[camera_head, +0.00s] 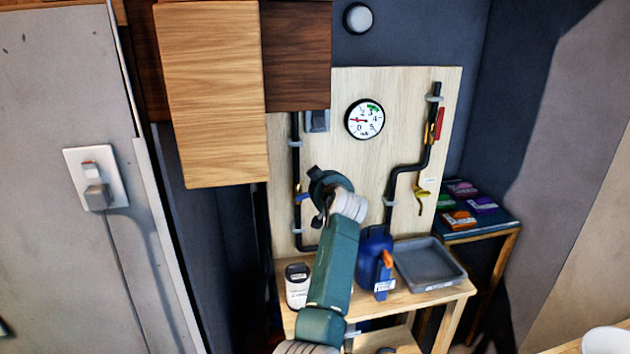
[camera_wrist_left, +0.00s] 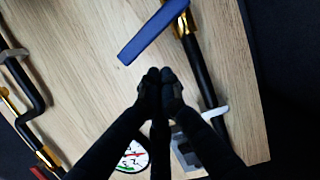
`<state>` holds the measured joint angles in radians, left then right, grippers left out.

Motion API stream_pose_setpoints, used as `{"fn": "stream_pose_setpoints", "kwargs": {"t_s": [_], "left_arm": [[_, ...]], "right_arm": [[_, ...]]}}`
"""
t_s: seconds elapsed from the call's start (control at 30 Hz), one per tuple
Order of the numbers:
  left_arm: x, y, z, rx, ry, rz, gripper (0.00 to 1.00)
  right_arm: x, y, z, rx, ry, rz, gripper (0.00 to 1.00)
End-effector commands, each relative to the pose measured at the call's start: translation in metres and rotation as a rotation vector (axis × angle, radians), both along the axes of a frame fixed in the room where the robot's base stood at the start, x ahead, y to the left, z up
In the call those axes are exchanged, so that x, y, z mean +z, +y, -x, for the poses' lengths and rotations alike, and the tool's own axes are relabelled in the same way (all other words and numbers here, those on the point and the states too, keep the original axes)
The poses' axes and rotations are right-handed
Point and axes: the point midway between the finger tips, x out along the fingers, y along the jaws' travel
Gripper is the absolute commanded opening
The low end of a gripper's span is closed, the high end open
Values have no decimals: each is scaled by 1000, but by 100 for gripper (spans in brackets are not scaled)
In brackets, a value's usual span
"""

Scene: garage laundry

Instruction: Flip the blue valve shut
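The blue valve's handle (camera_wrist_left: 150,35) shows large in the left wrist view, steeply angled across its black pipe from a brass body (camera_wrist_left: 184,25). In the head view only a small blue piece of the valve (camera_head: 305,198) shows beside my wrist, on the board's left pipe. My left gripper (camera_wrist_left: 160,76) has its fingertips together with nothing between them. In the wrist picture the tips sit just below the handle's free end, with a small gap in the picture; depth is unclear. My right gripper is in neither view.
Below, a bench holds a white canister (camera_head: 297,286), a blue jug (camera_head: 373,250) and a grey tray (camera_head: 428,262). A wooden cabinet (camera_head: 212,90) hangs upper left.

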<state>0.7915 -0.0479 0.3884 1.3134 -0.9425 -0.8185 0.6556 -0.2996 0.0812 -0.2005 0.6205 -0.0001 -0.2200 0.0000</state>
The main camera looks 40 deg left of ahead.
Motion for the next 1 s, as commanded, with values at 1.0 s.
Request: {"fn": "stream_pose_setpoints", "kwargs": {"t_s": [1.0], "left_arm": [[37,-68,66,-10,1,4,0]], "right_arm": [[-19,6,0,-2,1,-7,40]]}}
